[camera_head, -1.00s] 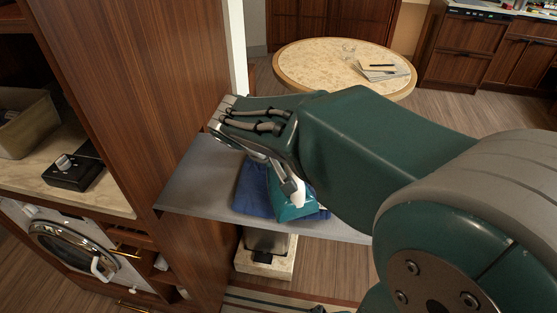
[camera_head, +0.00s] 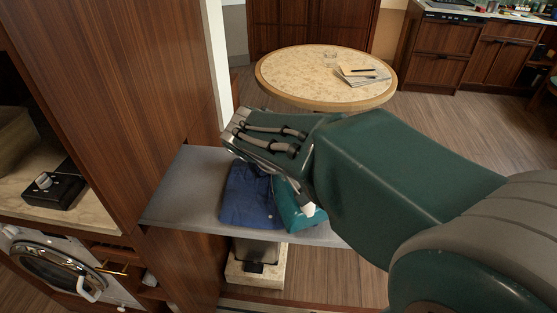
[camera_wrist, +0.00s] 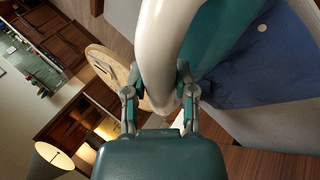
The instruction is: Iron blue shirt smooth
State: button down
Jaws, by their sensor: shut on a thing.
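The blue shirt (camera_head: 248,203) lies folded on a grey ironing board (camera_head: 185,190), and a button shows on it in the wrist view (camera_wrist: 262,28). A teal iron (camera_head: 290,212) with a white handle is over the right part of the shirt, sole side down. I cannot tell if its sole touches the cloth. My gripper (camera_wrist: 160,78) is shut around the white handle (camera_wrist: 157,40) in the wrist view.
A wooden cabinet wall (camera_head: 130,80) stands close on the left of the board. A small bin (camera_head: 256,250) is below the board. A round table (camera_head: 300,75) with papers stands behind. Open floor lies to the right.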

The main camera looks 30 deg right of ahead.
jog(key=shift+s+d, duration=0.4)
jog(key=shift+d, duration=0.2)
jog(key=shift+s+d, duration=0.4)
jog(key=shift+d, duration=2.45)
jog(key=shift+w+a, duration=1.05)
jog(key=shift+a, duration=0.4)
jog(key=shift+w+a, duration=1.1)
jog(key=shift+a, duration=0.35)
jog(key=shift+w+a, duration=1.05)
jog(key=shift+a, duration=0.4)
jog(key=shift+w+a, duration=3.4)
jog(key=shift+w, duration=0.55)
jog(key=shift+s+d, duration=0.95)
jog(key=shift+d, duration=0.55)
jog(key=shift+s+d, duration=1)
jog(key=shift+d, duration=0.45)
jog(key=shift+s+d, duration=0.95)
jog(key=shift+d, duration=0.55)
jog(key=shift+s+d, duration=0.45)
jog(key=shift+d, duration=0.25)
jog(key=shift+s+d, duration=0.4)
jog(key=shift+d, duration=0.25)
